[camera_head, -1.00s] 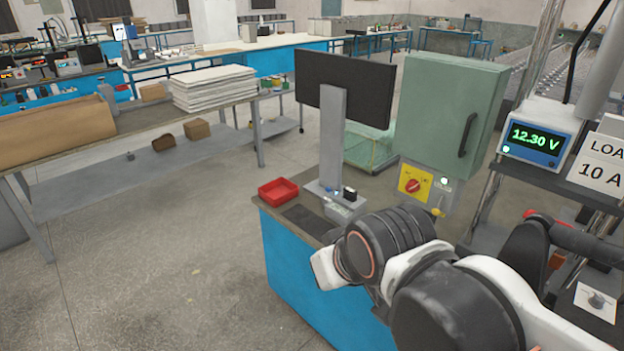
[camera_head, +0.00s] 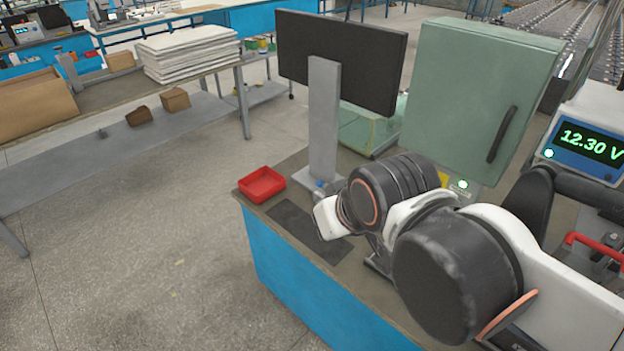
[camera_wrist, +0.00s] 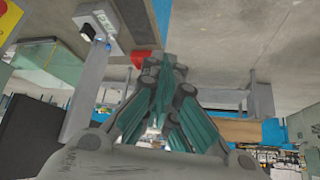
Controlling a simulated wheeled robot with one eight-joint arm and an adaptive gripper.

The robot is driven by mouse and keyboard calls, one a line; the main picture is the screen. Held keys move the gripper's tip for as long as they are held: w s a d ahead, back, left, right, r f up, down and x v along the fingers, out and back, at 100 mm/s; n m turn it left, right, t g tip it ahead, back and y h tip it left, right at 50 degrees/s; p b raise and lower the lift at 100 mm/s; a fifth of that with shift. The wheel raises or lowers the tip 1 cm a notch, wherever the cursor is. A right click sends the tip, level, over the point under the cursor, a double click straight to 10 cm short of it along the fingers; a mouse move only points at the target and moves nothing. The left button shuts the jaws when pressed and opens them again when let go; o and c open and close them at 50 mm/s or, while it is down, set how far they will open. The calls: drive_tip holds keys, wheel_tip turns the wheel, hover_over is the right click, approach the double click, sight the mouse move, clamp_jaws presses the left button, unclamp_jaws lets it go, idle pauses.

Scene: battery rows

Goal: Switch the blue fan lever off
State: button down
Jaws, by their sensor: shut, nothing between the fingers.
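I cannot clearly make out a blue fan lever. In the wrist view a small grey switch box (camera_wrist: 112,22) with a label and a dark switch (camera_wrist: 88,32) is at the upper left, with a small bluish bit beside it. In the head view a small blue bit (camera_head: 320,184) shows at the foot of the monitor stand; my arm hides the box there. My gripper (camera_wrist: 172,62) is shut and empty in the wrist view, pointing towards the bench, right of the switch box and apart from it in the picture. My arm hides it in the head view.
A red tray (camera_head: 261,185) sits on the bench's left corner, beside the dark monitor (camera_head: 340,60) on its grey stand (camera_head: 324,120). A green cabinet (camera_head: 478,95) stands behind my arm. A 12.30 V meter (camera_head: 585,145) and a red handle (camera_head: 592,243) are at the right. The floor at left is clear.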

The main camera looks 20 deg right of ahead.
drive_tip(key=shift+s+a, duration=0.1)
drive_tip(key=w+d+n+g, duration=0.3)
drive_tip(key=w+n, duration=0.5)
drive_tip(key=w, duration=1.4)
drive_tip(key=w+d+f+n+g+b, duration=0.1)
drive_tip(key=w+d+f+n, duration=0.3)
drive_tip(key=w+f, duration=0.5)
drive_tip(key=w+d+f+n+g, duration=0.1)
drive_tip(key=w+d+f+n, duration=0.3)
drive_tip(key=w+f, duration=0.5)
wheel_tip(320, 180, down, 3)
drive_tip(key=shift+w+r+n+b, duration=0.1)
drive_tip(key=shift+w+n+b, duration=0.3)
drive_tip(key=shift+n, duration=0.2)
drive_tip(key=shift+d+f, duration=0.1)
drive_tip(key=shift+f, duration=0.1)
